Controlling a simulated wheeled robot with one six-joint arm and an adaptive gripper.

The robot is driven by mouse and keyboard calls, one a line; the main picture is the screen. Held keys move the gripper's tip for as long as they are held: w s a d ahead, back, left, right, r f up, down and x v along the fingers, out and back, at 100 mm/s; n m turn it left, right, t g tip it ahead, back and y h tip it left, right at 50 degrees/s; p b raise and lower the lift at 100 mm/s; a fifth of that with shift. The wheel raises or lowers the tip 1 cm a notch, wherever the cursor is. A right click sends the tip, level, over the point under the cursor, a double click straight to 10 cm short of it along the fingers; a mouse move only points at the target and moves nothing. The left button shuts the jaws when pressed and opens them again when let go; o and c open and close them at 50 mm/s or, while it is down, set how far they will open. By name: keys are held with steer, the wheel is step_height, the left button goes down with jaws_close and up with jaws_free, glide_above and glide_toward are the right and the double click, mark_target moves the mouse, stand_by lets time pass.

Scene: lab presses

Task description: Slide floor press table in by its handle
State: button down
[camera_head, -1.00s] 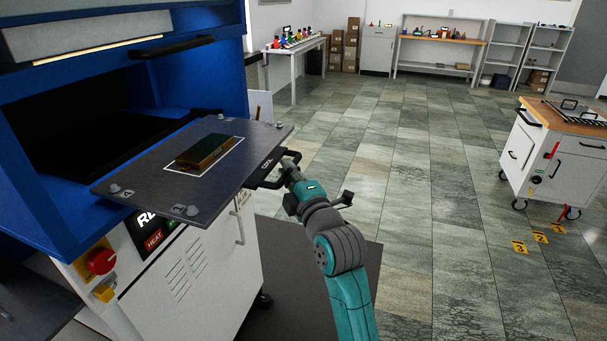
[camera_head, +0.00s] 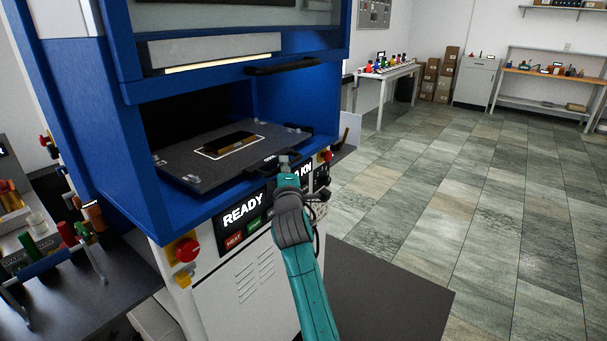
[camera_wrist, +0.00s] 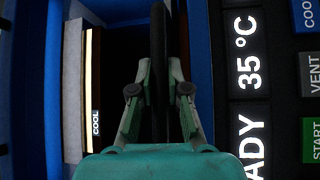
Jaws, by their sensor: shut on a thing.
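The floor press table (camera_head: 215,174), a dark flat plate, lies mostly inside the blue opening of the floor press (camera_head: 186,120). A dark and brass-coloured block (camera_head: 246,144) sits within a white outline on it. Its black handle (camera_head: 262,165) projects at the front edge. My gripper (camera_head: 284,161) is at the right part of this handle. In the wrist view, the teal fingers of my gripper (camera_wrist: 159,68) close around the dark handle bar (camera_wrist: 158,40). The inner end of the table is in shadow.
The press's front panel (camera_head: 243,222), with a READY display and buttons, lies just below the handle. A red knob (camera_head: 187,249) is at its left. A cluttered dark bench (camera_head: 120,270) stands at left. Tiled floor (camera_head: 430,190) is open at right.

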steer(key=shift+w+a, duration=0.5)
steer(key=shift+a, duration=0.15)
steer(key=shift+w+a, duration=0.45)
steer(key=shift+a, duration=0.2)
steer(key=c, duration=1.1)
jaws_free()
steer(key=shift+f, duration=0.1)
steer(key=shift+c, duration=0.2)
steer(key=shift+s, duration=0.1)
glide_toward(274, 161)
steer(key=shift+w, duration=0.45)
